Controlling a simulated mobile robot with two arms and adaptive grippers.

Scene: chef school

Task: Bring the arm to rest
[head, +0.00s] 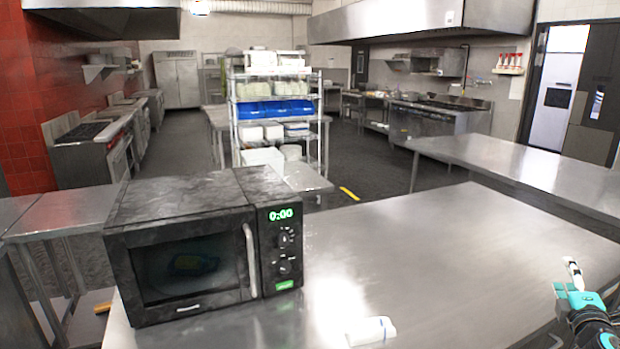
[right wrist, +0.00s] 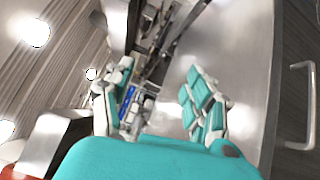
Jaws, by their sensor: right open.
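My right gripper (head: 572,275) is at the right edge of the head view, by the right side of the steel table (head: 440,260). In the right wrist view its teal and grey fingers (right wrist: 160,100) are spread apart with nothing between them, so it is open and empty. My left gripper is not in view.
A black microwave (head: 190,245) stands on the table's left part, its door shut and display at 0:00. A small white object (head: 371,331) lies at the table's front edge. The table's middle is clear. A wire shelf rack (head: 276,110) stands behind.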

